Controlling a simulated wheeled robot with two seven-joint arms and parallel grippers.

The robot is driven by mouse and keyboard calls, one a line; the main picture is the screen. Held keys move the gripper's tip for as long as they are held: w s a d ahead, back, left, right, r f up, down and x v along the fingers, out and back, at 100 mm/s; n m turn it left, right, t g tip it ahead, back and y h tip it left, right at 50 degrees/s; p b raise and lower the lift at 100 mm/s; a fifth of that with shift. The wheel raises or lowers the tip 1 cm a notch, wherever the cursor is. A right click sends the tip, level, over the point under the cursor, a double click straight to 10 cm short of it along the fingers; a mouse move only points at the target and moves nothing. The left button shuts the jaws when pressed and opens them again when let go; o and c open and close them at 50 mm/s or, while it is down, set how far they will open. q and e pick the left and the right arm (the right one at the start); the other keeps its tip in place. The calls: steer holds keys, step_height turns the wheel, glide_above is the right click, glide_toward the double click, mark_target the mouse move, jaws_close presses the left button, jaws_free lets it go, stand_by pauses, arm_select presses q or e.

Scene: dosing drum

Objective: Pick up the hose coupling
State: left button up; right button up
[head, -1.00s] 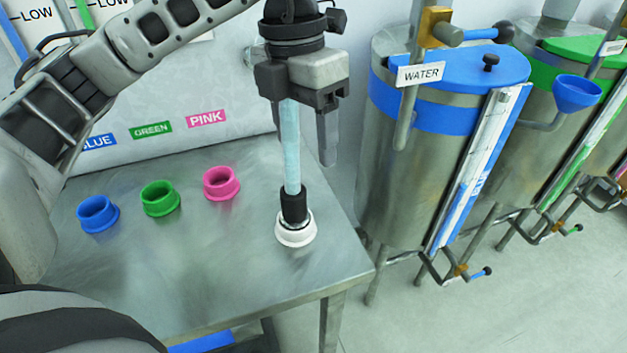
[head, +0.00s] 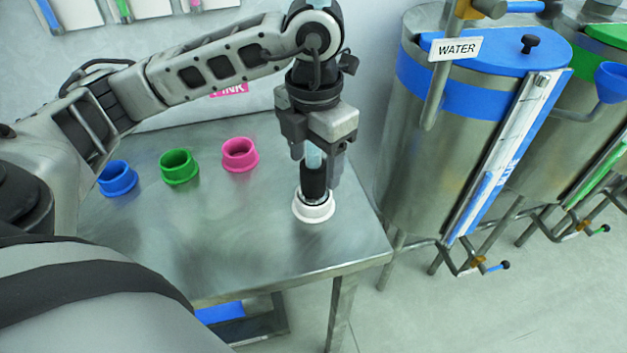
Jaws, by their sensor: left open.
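The hose coupling (head: 314,182) is a black cylinder with a short piece of pale blue hose (head: 314,157) showing above it. It stands upright in a white ring holder (head: 314,208) near the right end of the steel table. My left gripper (head: 318,172) points down over it, open. Its fingers reach down on either side of the pale hose and the coupling's upper part; I cannot tell whether they touch it. The hose's upper part is hidden by the gripper. My right gripper is not in view.
Blue (head: 118,179), green (head: 179,167) and pink (head: 240,155) ring holders stand empty in a row on the table (head: 215,235). A steel drum with a blue lid (head: 505,58) and a WATER sign (head: 456,48) stands right of the table. The table's front is clear.

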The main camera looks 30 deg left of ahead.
arm_select(q)
step_height(320, 180, down, 3)
steer(key=shift+s+f, duration=0.1)
steer(key=c, duration=1.1)
steer(key=shift+c, duration=0.8)
